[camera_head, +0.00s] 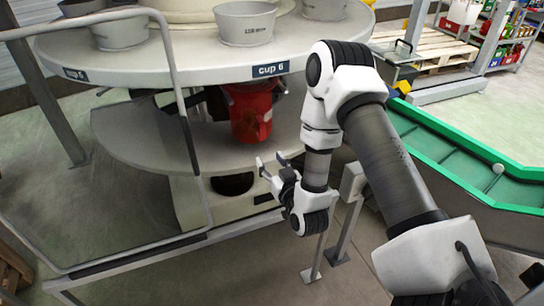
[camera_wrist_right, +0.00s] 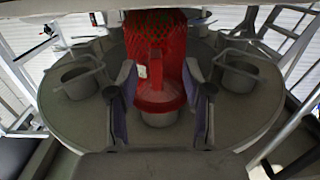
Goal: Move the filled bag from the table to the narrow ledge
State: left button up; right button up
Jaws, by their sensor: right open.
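A red bag or netted red body (camera_head: 250,112) hangs or stands below the big round table (camera_head: 190,68), above a lower grey shelf (camera_head: 130,145). In the right wrist view a red mesh (camera_wrist_right: 150,25) and a solid red part (camera_wrist_right: 155,95) with a small white label show in the middle. My right gripper (camera_head: 270,172) is open, in front of and below the red body. In its wrist view the fingers (camera_wrist_right: 162,105) frame the red part, left and right; I cannot tell whether they touch it. My left gripper is not in view. I cannot pick out the narrow ledge for certain.
Several grey cups (camera_head: 245,24) stand on the round table, with a "cup 6" label on its rim. A green-edged conveyor (camera_head: 440,150) lies at the right. A metal rail frame (camera_head: 188,150) stands at the left. Pallets (camera_head: 420,50) and shelving are behind; the floor at left is clear.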

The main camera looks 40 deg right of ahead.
aim_at(263, 140)
jog(key=w, duration=0.2)
jog(key=w+d+r+p, duration=0.1)
jog(key=w, duration=0.1)
jog(key=w+d, duration=0.1)
jog(key=w, duration=0.1)
jog(key=shift+w+d+r+p, duration=0.15)
jog(key=shift+w+r+p, duration=0.15)
jog(key=shift+w+p, duration=0.1)
jog(key=shift+w+d+f, duration=0.1)
jog(key=shift+w, duration=0.35)
grip_shut()
jog(key=shift+r, duration=0.2)
